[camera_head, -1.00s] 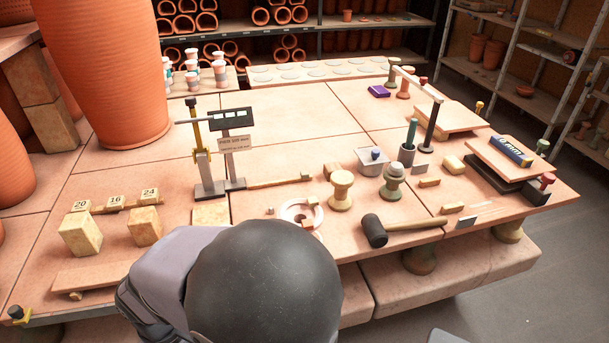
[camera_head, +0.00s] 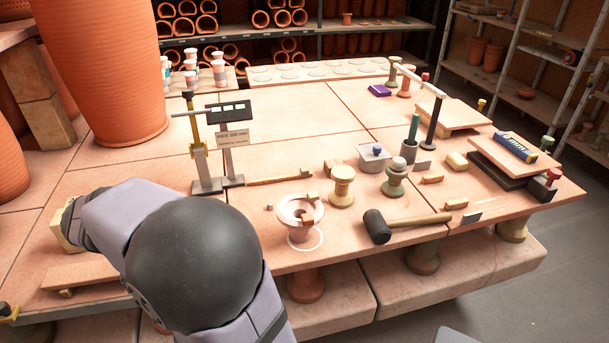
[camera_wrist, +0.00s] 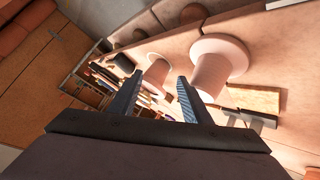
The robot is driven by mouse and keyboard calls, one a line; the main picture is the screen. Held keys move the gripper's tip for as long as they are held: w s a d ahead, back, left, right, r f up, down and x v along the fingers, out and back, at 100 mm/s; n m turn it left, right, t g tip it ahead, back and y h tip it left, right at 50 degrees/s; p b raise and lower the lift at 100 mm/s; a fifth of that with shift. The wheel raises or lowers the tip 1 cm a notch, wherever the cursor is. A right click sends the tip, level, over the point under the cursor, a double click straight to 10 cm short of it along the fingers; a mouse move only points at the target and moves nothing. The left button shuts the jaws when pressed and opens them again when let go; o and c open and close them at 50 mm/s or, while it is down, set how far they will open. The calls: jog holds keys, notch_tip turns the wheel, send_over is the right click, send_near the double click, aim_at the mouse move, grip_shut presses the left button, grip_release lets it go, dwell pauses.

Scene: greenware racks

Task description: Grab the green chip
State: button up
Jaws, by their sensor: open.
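I cannot clearly make out a green chip in either view. A pale slab (camera_head: 285,76) at the back holds several flat, pale greyish-green discs; I cannot tell whether any of these is the chip. My gripper (camera_wrist: 160,76) is open in the wrist view, its two dark fingers apart with nothing held between them. Pale spool-shaped pieces show beyond the fingers. In the head view my own arm hides the gripper and the table's front left.
A pink dish (camera_head: 288,209), a cream spool (camera_head: 341,187), a grey-green spool (camera_head: 395,178) and a mallet (camera_head: 377,227) stand or lie to the right of my arm. A gauge post (camera_head: 200,160) rises behind it. A large terracotta pot (camera_head: 105,70) stands at left.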

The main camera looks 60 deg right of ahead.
notch_tip(320, 180, up, 3)
jog(key=w+d+m+h, duration=0.1)
jog(key=d+m, duration=0.2)
jog(key=m+h+p, duration=0.2)
send_near(302, 170)
jog(key=shift+w+g, duration=0.35)
jog(key=shift+g, duration=0.05)
jog(key=shift+d+f, duration=0.2)
jog(key=shift+d, duration=0.25)
jog(key=shift+m, duration=0.3)
jog(key=shift+p+x, duration=0.45)
jog(key=shift+x, duration=3.15)
jog(key=shift+s, duration=0.1)
grip_shut()
